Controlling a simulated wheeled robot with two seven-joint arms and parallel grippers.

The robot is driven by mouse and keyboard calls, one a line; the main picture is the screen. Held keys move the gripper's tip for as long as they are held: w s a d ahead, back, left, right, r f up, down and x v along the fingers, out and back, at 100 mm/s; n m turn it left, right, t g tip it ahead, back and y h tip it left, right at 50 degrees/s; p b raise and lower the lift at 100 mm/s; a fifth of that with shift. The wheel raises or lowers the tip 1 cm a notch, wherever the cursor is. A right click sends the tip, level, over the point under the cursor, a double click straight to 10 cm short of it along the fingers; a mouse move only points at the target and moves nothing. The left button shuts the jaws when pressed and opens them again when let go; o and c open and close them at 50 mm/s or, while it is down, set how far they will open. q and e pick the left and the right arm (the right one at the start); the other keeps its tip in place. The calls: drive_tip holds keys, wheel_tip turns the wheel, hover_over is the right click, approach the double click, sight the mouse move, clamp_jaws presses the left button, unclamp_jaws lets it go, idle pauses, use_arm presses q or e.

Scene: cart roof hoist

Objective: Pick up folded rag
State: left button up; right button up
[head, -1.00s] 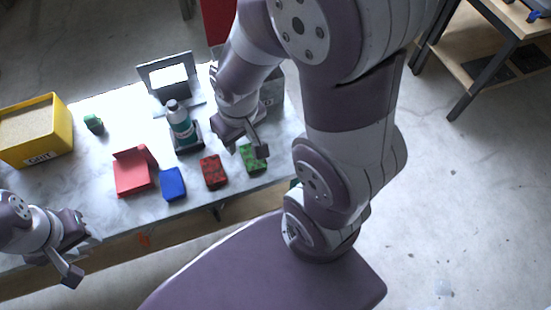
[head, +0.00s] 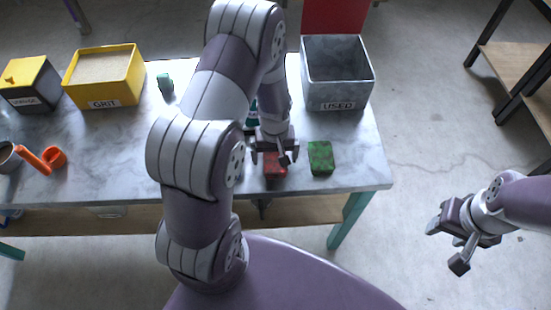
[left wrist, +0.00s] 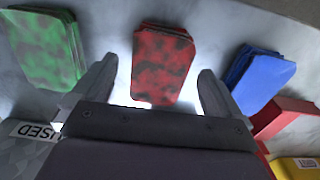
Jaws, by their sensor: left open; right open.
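A folded rag, red with dark mottling (head: 275,171), lies on the table near its front edge. My left gripper (head: 275,157) is open above it and hides part of it in the head view. In the left wrist view the mottled red rag (left wrist: 163,62) shows beyond and between the spread fingers (left wrist: 158,92), with nothing held. A green mottled rag (head: 320,157) lies to its right in the head view. A blue rag (left wrist: 262,76) shows in the left wrist view. My right gripper (head: 465,240) is open and empty at the right, away from the table.
A grey bin marked USED (head: 337,85) stands at the back right of the table (head: 110,150). A yellow GRIT box (head: 105,80) and another yellow-topped box (head: 30,85) stand at the left. A red item (left wrist: 284,117) lies beside the blue rag. My left arm hides mid-table.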

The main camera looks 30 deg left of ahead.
sight(275, 160)
use_arm(q)
wheel_tip(275, 160, down, 2)
drive_tip(key=shift+d+f, duration=0.1)
drive_tip(key=shift+d, duration=0.05)
drive_tip(key=c, duration=1)
wheel_tip(275, 160, up, 10)
drive_tip(key=shift+r, duration=0.1)
